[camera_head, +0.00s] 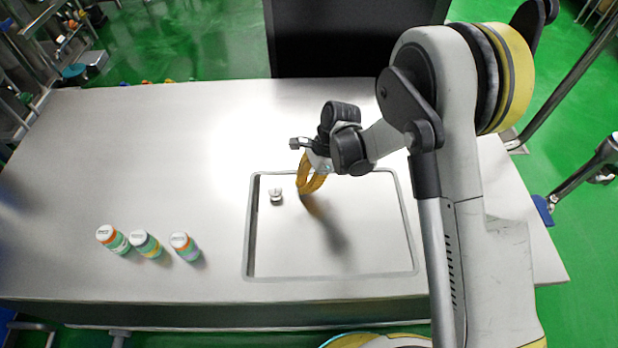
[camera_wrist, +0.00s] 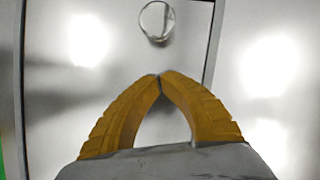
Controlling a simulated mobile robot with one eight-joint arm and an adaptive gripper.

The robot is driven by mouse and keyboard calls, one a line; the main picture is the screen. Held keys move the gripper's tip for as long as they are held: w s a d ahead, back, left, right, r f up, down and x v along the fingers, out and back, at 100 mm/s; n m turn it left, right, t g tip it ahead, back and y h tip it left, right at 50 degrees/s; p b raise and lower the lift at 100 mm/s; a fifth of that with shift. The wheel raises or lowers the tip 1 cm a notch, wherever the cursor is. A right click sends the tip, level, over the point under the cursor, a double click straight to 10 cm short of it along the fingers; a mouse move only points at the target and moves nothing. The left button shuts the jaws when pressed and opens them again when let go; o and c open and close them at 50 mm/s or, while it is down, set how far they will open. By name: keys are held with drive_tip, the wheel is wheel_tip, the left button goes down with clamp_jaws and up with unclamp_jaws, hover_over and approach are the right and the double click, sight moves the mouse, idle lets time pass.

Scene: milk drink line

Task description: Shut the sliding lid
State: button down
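The sliding lid appears as a flat pale metal panel within a rectangular frame (camera_head: 247,240) in the worktop. I cannot tell whether any opening is uncovered. A small round metal knob (camera_head: 276,195) stands near the left side of the frame; it also shows in the wrist view (camera_wrist: 157,21), beyond my fingertips. My gripper (camera_head: 303,191) is just right of the knob in the head view, above the panel and apart from the knob. Its yellow fingers meet at the tips (camera_wrist: 160,77), with nothing between them.
Three small bottles with white caps, a left one (camera_head: 113,240), a middle one (camera_head: 146,245) and a right one (camera_head: 185,247), stand left of the frame. The worktop (camera_head: 150,150) is otherwise clear. A dark panel (camera_head: 330,40) stands behind its far edge.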

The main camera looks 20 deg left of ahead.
sight(272, 188)
drive_tip(key=shift+s+a+f+b, duration=0.1)
drive_tip(key=shift+s+a+b, duration=0.15)
drive_tip(key=shift+s+a, duration=0.25)
drive_tip(key=shift+s+a+f+b, duration=0.1)
drive_tip(key=shift+s+a+b, duration=0.15)
drive_tip(key=shift+a, duration=0.4)
drive_tip(key=shift+s+a+b, duration=0.2)
drive_tip(key=shift+s+a, duration=0.2)
drive_tip(key=shift+a, duration=0.2)
drive_tip(key=shift+s+a, duration=0.25)
drive_tip(key=shift+a, duration=0.55)
drive_tip(key=shift+s+a, duration=0.25)
drive_tip(key=shift+a, duration=0.55)
drive_tip(key=shift+s+a, duration=0.25)
drive_tip(key=shift+a, duration=0.55)
drive_tip(key=shift+r, duration=0.2)
